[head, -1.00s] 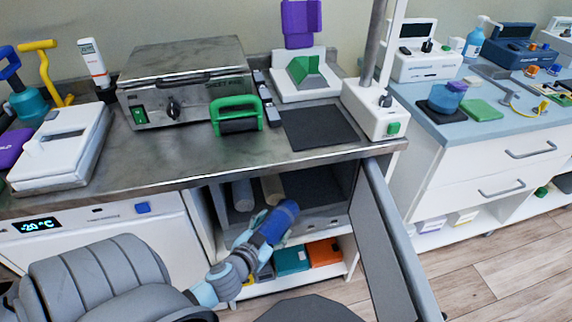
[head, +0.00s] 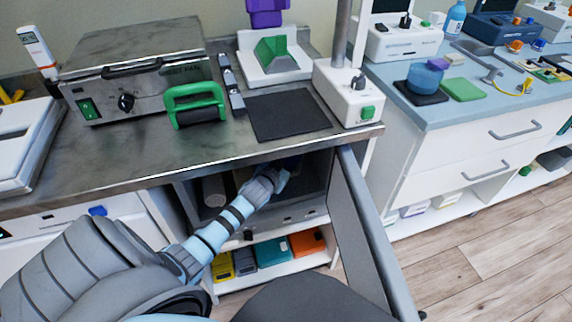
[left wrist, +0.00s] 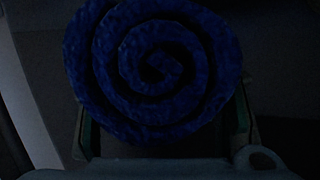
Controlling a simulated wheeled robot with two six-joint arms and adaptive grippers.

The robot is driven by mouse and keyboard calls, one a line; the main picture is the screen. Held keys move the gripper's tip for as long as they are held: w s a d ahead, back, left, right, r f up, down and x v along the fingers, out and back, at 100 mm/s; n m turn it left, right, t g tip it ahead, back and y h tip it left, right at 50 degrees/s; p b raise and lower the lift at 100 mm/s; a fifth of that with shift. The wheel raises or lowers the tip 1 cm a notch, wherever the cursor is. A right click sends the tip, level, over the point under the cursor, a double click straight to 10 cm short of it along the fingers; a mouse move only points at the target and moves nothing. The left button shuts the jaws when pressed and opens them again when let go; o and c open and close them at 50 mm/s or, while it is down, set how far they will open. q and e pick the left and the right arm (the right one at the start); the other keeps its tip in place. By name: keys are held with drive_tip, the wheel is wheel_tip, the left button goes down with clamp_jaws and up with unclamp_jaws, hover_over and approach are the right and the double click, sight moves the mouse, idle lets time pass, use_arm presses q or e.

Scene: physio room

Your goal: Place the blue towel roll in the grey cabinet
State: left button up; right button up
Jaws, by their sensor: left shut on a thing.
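The blue towel roll (left wrist: 155,65) fills the upper middle of the left wrist view, its spiral end facing the camera. My left gripper (left wrist: 160,135) is shut on it, with a finger at either side of the roll. In the head view my left arm reaches under the bench into the grey cabinet (head: 305,211), and the gripper (head: 284,178) is inside its dark opening, mostly hidden. The roll is hardly visible there. Whether it touches the cabinet floor I cannot tell. The grey cabinet door (head: 370,230) stands open to the right. My right gripper is not in view.
A grey roll (head: 213,190) lies inside the cabinet, left of my arm. The bench top (head: 230,150) overhangs the opening. On a lower shelf stand a teal box (head: 273,251), an orange box (head: 307,241) and other boxes. Wooden floor (head: 480,255) lies clear to the right.

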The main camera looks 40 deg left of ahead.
use_arm(q)
wheel_tip(320, 180, down, 3)
drive_tip(key=shift+w+r+b, duration=0.1)
drive_tip(key=shift+b, duration=0.85)
drive_tip(key=shift+f, duration=0.35)
drive_tip(key=o, duration=0.8)
drive_tip(key=shift+c, duration=0.2)
drive_tip(key=o, duration=0.4)
drive_tip(key=shift+o, duration=0.2)
drive_tip(key=shift+s+r, duration=0.15)
drive_tip(key=shift+s, duration=0.05)
drive_tip(key=p+v, duration=0.4)
drive_tip(key=v, duration=0.7)
drive_tip(key=shift+s, duration=0.3)
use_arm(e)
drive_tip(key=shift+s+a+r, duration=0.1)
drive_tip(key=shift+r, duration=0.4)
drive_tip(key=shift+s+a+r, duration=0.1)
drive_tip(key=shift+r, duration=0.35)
